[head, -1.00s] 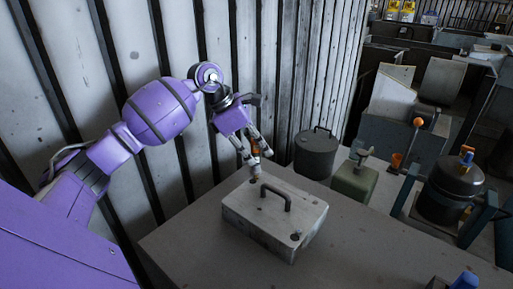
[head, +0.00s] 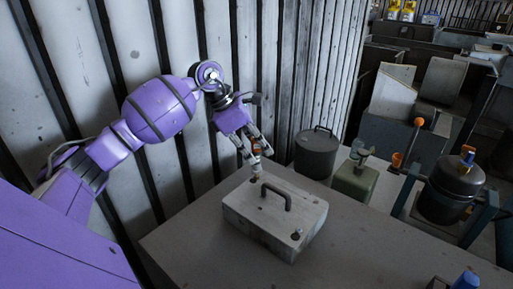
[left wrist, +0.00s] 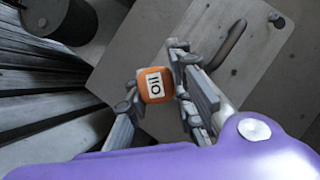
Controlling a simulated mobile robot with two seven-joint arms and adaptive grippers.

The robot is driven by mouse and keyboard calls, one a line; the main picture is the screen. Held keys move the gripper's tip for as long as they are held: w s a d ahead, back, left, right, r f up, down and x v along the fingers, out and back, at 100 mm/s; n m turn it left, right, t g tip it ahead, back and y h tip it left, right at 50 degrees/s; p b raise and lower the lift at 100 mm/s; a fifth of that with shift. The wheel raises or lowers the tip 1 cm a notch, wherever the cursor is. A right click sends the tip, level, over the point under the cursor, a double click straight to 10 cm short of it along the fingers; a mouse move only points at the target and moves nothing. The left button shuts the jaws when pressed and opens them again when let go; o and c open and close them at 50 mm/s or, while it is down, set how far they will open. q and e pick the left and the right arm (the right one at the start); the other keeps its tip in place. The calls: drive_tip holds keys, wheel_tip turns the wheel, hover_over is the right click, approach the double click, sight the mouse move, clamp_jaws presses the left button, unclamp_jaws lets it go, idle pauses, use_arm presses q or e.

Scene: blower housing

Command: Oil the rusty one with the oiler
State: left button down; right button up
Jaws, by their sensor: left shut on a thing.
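My left gripper (head: 257,156) is shut on the orange oiler (left wrist: 156,85), whose white label reads OIL in the left wrist view. It holds the oiler above the back edge of a grey box-shaped housing (head: 268,226) that lies on the table. The housing has a dark handle (head: 276,192) on its lid; the handle also shows in the left wrist view (left wrist: 232,44). A small dark round fitting (head: 296,236) sits near the lid's front right corner. The fittings are too small to tell which is rusty. The oiler's tip is hidden. My right gripper is out of view.
A ribbed metal wall (head: 160,50) runs close behind my left arm. A dark lidded can (head: 316,153), a green container (head: 355,182) and a dark pot (head: 450,190) stand beyond the table. A blue-topped object (head: 466,281) is at the bottom right.

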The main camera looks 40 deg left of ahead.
use_arm(q)
drive_tip(key=shift+r, duration=0.1)
drive_tip(key=shift+r+p, duration=0.95)
drive_tip(key=shift+r, duration=2.5)
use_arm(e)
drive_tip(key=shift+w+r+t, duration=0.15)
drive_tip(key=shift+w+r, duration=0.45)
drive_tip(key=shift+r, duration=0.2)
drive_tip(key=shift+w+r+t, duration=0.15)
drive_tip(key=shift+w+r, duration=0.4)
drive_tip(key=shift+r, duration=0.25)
use_arm(q)
drive_tip(key=shift+r, duration=0.1)
